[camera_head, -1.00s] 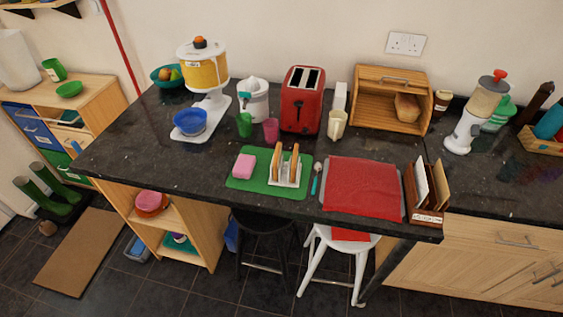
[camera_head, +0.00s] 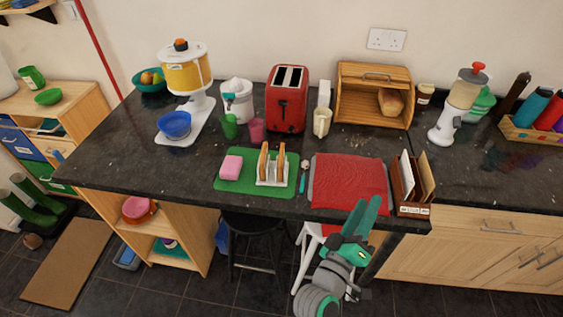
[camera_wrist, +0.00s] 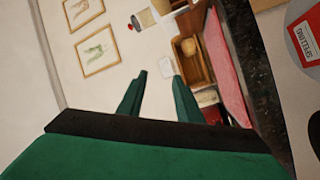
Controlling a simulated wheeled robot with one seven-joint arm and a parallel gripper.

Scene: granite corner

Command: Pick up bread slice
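Two bread slices, the left one (camera_head: 263,160) and the right one (camera_head: 280,162), stand upright in a white toast rack (camera_head: 271,182) on a green board (camera_head: 231,185), in the head view. My gripper (camera_head: 366,207) is at the counter's front edge, in front of the red cloth and right of the rack, well apart from the slices. In the wrist view my gripper (camera_wrist: 158,84) has its two green fingers spread with nothing between them. I cannot make out the slices in the wrist view.
A pink block (camera_head: 231,167) lies left of the rack. A red toaster (camera_head: 287,98), a cream jug (camera_head: 321,122) and a wooden bread box (camera_head: 374,65) stand behind. A red cloth (camera_head: 348,181) and a letter holder (camera_head: 411,208) are to the right. A white stool (camera_head: 304,262) stands below.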

